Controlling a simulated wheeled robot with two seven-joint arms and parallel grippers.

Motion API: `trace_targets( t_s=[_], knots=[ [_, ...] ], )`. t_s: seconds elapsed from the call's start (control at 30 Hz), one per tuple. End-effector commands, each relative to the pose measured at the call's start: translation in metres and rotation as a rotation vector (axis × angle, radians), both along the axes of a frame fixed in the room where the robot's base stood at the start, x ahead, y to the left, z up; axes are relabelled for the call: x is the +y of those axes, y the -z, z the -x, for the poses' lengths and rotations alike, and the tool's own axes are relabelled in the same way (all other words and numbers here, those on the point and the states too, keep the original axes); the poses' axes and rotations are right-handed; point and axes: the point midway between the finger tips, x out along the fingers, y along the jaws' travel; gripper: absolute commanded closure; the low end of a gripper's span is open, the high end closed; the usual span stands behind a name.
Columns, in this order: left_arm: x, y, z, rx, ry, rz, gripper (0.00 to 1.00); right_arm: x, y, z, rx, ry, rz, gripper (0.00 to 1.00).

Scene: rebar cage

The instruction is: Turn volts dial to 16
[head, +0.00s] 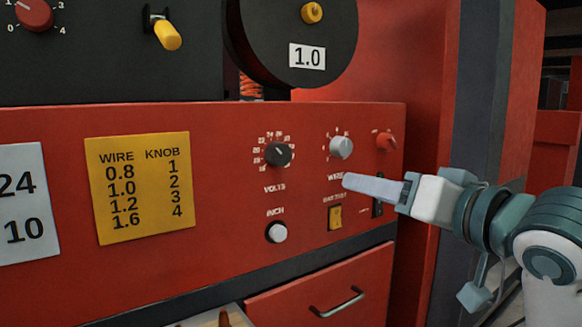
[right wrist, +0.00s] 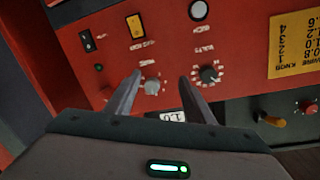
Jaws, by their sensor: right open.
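The volts dial (head: 278,153) is a dark round knob on the red panel, ringed by small white numbers, with "VOLTS" printed below it. Its exact setting is too small to read. The grey wire knob (head: 341,147) is to its right. My right gripper (head: 348,182) is in front of the panel, just below the wire knob in the head view. In the right wrist view, which is upside down, its two fingers (right wrist: 160,75) are apart with nothing held. The wire knob (right wrist: 152,85) shows between them, and the volts dial (right wrist: 209,74) lies just outside the right-hand finger. My left gripper is not in view.
A yellow wire/knob chart (head: 139,186) is at left. A drawer handle (head: 337,303) sticks out below. A dark round housing (head: 292,45) overhangs above.

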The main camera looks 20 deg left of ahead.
Motion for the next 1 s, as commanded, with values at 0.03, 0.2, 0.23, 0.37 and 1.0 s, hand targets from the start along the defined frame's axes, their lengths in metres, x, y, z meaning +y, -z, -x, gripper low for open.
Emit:
trace_targets(
  t_s=[0.03,0.2,0.23,0.37,1.0],
  knots=[
    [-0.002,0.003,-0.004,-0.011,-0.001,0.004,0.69,0.003,-0.014,0.026,-0.050,-0.020,0.014,0.52],
    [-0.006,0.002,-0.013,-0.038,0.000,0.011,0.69,0.006,-0.038,0.091,-0.149,-0.060,0.058,0.52],
    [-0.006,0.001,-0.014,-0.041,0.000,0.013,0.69,0.006,-0.040,0.099,-0.163,-0.065,0.065,0.52],
    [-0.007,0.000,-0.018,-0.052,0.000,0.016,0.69,0.006,-0.043,0.120,-0.197,-0.073,0.085,0.52],
    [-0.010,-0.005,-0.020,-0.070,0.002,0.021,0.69,0.008,-0.046,0.123,-0.202,-0.076,0.091,0.52]
  ],
)
